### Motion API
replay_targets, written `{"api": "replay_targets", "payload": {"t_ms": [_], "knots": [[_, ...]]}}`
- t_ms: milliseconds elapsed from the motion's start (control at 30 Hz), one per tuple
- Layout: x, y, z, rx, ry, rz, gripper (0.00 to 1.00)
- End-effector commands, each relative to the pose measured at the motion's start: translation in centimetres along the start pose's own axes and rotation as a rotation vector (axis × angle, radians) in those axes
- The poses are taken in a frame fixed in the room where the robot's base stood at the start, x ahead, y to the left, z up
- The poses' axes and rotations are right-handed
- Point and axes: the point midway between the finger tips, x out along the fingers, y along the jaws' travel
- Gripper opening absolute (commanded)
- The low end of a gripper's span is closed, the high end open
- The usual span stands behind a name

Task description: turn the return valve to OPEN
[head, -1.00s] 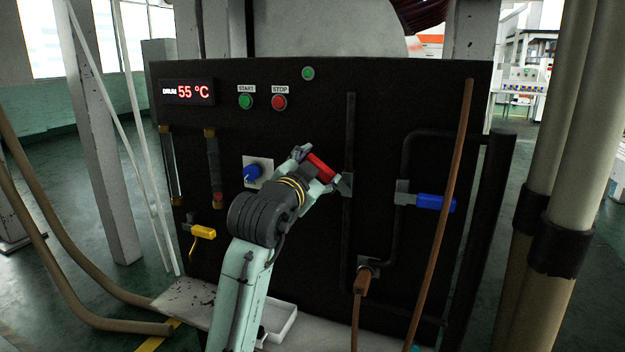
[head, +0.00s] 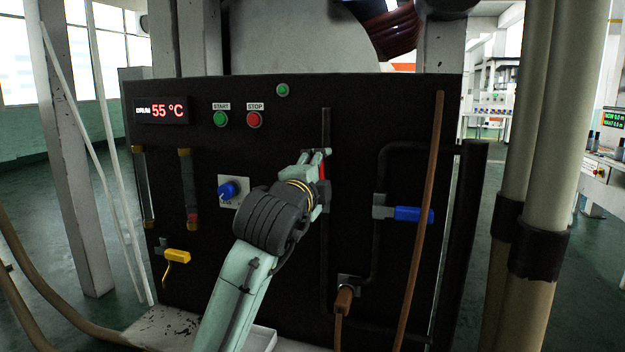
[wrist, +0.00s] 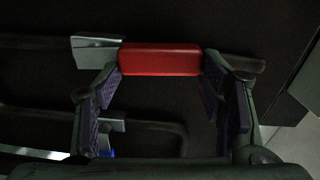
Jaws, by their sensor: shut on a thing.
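The red valve handle (head: 322,171) is on the vertical black pipe (head: 326,128) of the dark panel, mostly hidden behind my gripper (head: 318,168) in the head view. It stands about upright, roughly in line with the pipe. In the wrist view the red handle (wrist: 160,59) lies lengthwise between my two fingers, next to a grey valve body (wrist: 98,50). My gripper is shut on it from end to end. A blue valve handle (head: 414,214) points right, and a yellow one (head: 177,256) is at lower left. I can read no valve label.
A brown hose fitting (head: 343,300) sticks out below. A blue knob (head: 229,190) is left of my wrist. Thick beige pipes (head: 545,150) stand at the right.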

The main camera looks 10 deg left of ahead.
Motion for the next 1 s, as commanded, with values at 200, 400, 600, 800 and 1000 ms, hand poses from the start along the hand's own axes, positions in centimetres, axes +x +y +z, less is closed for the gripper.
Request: {"api": "replay_targets", "payload": {"t_ms": [200,400,600,800,1000], "knots": [[0.15,-0.36,-0.29,0.091,-0.008,-0.012,0.13],[0.16,-0.32,-0.51,0.124,-0.008,-0.012,0.13],[0.16,-0.32,-0.55,0.131,-0.008,-0.012,0.13],[0.16,-0.33,-0.55,0.13,-0.008,-0.012,0.13],[0.14,-0.23,-0.52,0.128,-0.008,-0.01,0.75]]}}
